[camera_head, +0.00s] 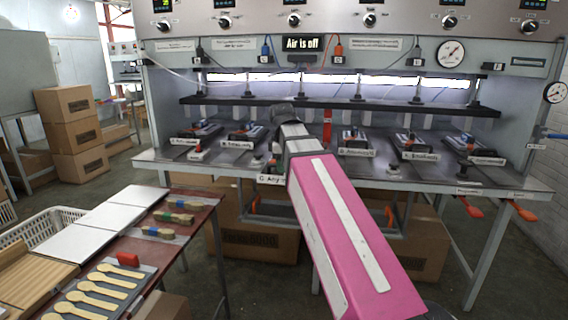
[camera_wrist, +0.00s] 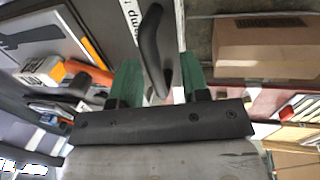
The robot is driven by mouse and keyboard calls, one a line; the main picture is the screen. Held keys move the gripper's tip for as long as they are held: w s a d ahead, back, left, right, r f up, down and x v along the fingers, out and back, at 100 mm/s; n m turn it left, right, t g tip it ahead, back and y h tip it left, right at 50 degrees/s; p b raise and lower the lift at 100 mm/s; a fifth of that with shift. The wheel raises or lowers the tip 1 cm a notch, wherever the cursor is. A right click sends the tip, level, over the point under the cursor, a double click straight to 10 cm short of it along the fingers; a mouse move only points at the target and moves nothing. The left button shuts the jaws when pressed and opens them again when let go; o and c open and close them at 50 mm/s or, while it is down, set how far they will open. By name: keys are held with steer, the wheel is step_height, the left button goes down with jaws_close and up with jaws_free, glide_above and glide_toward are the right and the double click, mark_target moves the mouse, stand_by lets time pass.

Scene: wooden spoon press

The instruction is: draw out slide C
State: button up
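Slide C sits at the middle of the press bench; a white label (camera_head: 270,179) at the front edge seems to begin with C, and my arm hides most of the slide. In the wrist view, a curved black handle (camera_wrist: 153,45) stands between the two green fingers of my gripper (camera_wrist: 160,65). I cannot tell for sure which slide the handle belongs to. The left finger is close beside the handle, and a gap shows at the right finger. The gripper is open around the handle. The head view hides the fingers behind my arm.
Other slides with black fixtures stand left (camera_head: 243,135) and right (camera_head: 418,147) on the bench. A sign (camera_head: 303,43) reads "Air is off". A side table at lower left holds wooden spoons (camera_head: 98,288) and white boards (camera_head: 105,216). Cardboard boxes (camera_head: 262,240) are under the bench.

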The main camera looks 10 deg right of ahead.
step_height(320, 180, up, 11)
steer(key=s, duration=0.2)
steer(key=shift+a+f, duration=0.2)
steer(key=shift+a, duration=0.1)
stand_by(0.5)
